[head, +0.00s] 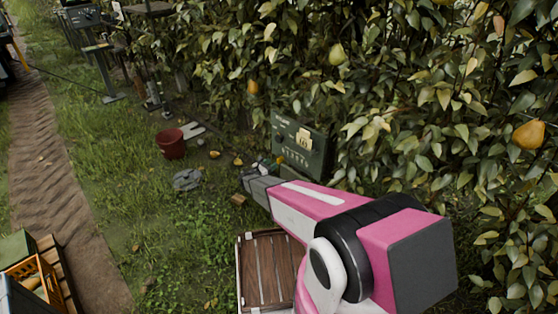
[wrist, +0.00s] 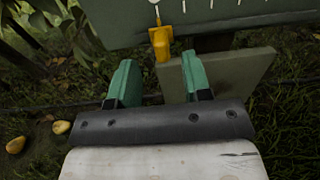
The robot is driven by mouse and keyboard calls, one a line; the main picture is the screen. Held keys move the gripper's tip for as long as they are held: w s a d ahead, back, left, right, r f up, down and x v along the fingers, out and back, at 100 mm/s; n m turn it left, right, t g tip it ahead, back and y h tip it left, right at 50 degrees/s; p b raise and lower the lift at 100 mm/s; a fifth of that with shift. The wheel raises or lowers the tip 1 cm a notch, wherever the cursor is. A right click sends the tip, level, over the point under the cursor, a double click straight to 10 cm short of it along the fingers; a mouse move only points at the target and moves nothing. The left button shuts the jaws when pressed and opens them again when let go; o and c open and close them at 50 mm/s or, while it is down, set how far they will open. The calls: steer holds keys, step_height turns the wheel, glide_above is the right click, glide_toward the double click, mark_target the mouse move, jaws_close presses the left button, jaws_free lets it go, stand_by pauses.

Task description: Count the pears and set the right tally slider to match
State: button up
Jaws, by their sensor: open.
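My gripper (wrist: 161,78) is open, its two green fingers spread with nothing between them. In the wrist view a yellow slider handle (wrist: 161,44) hangs at the lower edge of a dark green panel (wrist: 110,28), just beyond the gap between my fingertips and apart from them. White slot lines show along the panel's top. In the head view the panel (head: 318,152) stands before the hedge, with a pale label and a row of small marks; its writing is too small to read. A greenish pear (head: 337,55) and orange pears (head: 528,134) (head: 253,88) hang in the hedge.
Yellowish fruits (wrist: 61,127) lie on the ground left of my gripper. A red bucket (head: 171,144), a grey round object (head: 187,180) and a wooden crate (head: 240,270) stand on the grass. Another panel on a post (head: 97,48) is at the back left.

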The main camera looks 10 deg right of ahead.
mark_target(279, 158)
steer(key=x, duration=0.6)
steer(key=shift+w+d, duration=0.25)
jaws_close()
steer(key=s+d, duration=0.4)
steer(key=s, duration=0.1)
steer(key=s+d, duration=0.2)
steer(key=s, duration=0.1)
steer(key=shift+s, duration=0.2)
jaws_free()
steer(key=v, duration=1)
steer(key=shift+s+a, duration=0.2)
steer(key=shift+a, duration=0.15)
